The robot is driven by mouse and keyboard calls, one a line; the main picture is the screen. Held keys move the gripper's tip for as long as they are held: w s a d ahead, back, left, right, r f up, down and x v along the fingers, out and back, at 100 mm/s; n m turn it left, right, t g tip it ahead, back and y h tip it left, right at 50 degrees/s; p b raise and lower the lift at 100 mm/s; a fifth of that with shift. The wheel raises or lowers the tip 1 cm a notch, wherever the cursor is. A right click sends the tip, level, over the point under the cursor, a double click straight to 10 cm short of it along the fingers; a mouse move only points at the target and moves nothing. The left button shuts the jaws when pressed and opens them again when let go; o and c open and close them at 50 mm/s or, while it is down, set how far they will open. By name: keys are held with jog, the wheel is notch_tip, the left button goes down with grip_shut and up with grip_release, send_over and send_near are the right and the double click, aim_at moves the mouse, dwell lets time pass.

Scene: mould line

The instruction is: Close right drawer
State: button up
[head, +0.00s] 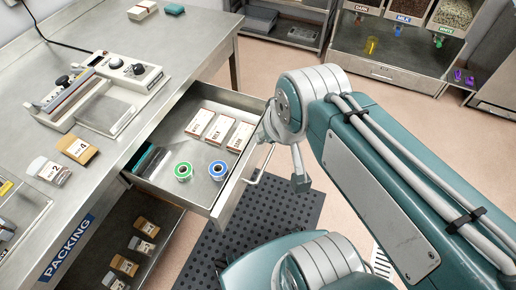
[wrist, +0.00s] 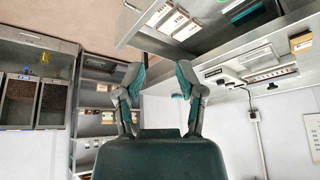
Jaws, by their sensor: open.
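The drawer (head: 222,207) under the packing bench is pulled out in the head view. My gripper (head: 300,182) is just to the right of the drawer front, partly hidden by my arm. In the wrist view my gripper (wrist: 161,68) has its two fingers spread with nothing between them. The drawer (wrist: 133,22) shows above the fingers there; contact with the handle cannot be told.
The packing bench (head: 105,45) carries a sealing machine (head: 105,85) and labelled packs. Dispensers (head: 405,15) stand at the back right over a cabinet. A black perforated mat (head: 290,205) lies on the floor beneath the drawer front.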

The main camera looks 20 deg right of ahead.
jog(key=w+f+m, duration=0.1)
jog(key=w+m, duration=0.1)
jog(key=w+d+f+m+g+y, duration=0.1)
jog(key=w+m, duration=0.1)
jog(key=w+d+f+m+g+y, duration=0.1)
jog(key=w+f+m, duration=0.1)
jog(key=shift+w+d+m, duration=0.15)
jog(key=shift+d+m, duration=0.05)
jog(key=shift+m, duration=0.1)
grip_shut()
jog(key=w+d+f+m+t+y, duration=0.2)
jog(key=w+d+f+m, duration=0.3)
jog(key=d+f+m, duration=0.45)
jog(key=w+d+f+m+t+y, duration=0.15)
jog(key=w+d+f+m, duration=0.35)
jog(key=d+f+m, duration=0.5)
jog(key=w+a+f, duration=0.6)
jog(key=w+a, duration=0.1)
jog(key=shift+w+a+f+y, duration=0.15)
jog(key=shift+w+a+y, duration=0.1)
jog(key=shift+y, duration=0.1)
